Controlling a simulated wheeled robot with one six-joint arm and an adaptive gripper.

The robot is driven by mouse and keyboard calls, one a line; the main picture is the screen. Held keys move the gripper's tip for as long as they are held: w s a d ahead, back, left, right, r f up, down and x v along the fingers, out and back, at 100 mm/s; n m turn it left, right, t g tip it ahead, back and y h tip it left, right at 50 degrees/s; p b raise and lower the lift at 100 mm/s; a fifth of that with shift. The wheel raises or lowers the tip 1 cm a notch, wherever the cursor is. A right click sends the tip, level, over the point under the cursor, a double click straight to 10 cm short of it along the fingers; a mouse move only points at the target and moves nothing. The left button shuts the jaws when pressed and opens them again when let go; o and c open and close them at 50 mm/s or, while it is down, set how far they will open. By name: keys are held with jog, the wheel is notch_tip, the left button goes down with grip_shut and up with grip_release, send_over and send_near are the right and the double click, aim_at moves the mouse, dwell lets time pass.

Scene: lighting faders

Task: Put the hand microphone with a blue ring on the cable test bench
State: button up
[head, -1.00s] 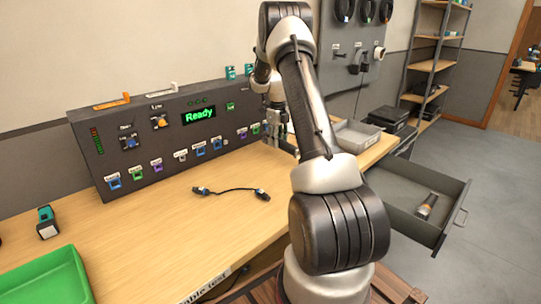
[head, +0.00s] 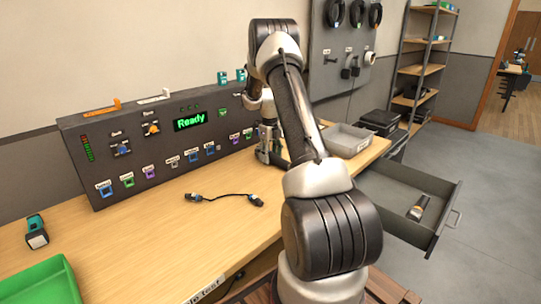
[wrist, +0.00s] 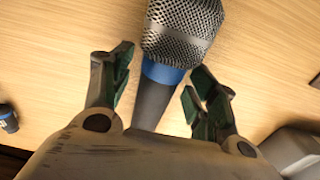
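The hand microphone (wrist: 184,28) with a grey mesh head, a blue ring (wrist: 161,72) and a dark handle shows in the wrist view over the wood top. Whether it touches the wood, I cannot tell. My gripper (wrist: 163,88) is open, with one finger on each side of the handle and small gaps between. In the head view my gripper (head: 268,150) is low at the back of the bench, close to the fader panel; I cannot make out the microphone there. The cable test bench (head: 150,240) has a wood top and a partly hidden front label.
A short black cable (head: 223,198) lies mid-bench. A green tray (head: 40,285) and a teal device (head: 36,232) are at the left. The fader panel (head: 160,150) lines the back. A grey tray (head: 348,138) and an open drawer (head: 400,190) holding an orange-banded object (head: 418,208) are at the right.

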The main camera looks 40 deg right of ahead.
aim_at(270, 153)
jog(key=shift+r, duration=0.1)
notch_tip(270, 153, up, 12)
jog(key=s+a+r+n+t, duration=0.2)
jog(key=s+a+r+n, duration=0.9)
jog(key=a+r+n, duration=0.4)
jog(key=s+a+r+n+t, duration=0.1)
jog(key=s+a+r+n, duration=0.25)
jog(key=s, duration=0.35)
jog(key=s+a+r+n, duration=0.2)
jog(key=s+a+n, duration=0.1)
jog(key=s+n, duration=0.25)
jog(key=s+a+f+n, duration=0.1)
jog(key=s+f+n, duration=0.1)
jog(key=s+n, duration=0.3)
jog(key=s+a+f+n+t, duration=0.1)
jog(key=s+a+f+n, duration=0.1)
jog(key=s+n, duration=0.3)
jog(key=s, duration=0.3)
jog(key=shift+s+a+f, duration=0.2)
jog(key=shift+a+f, duration=0.1)
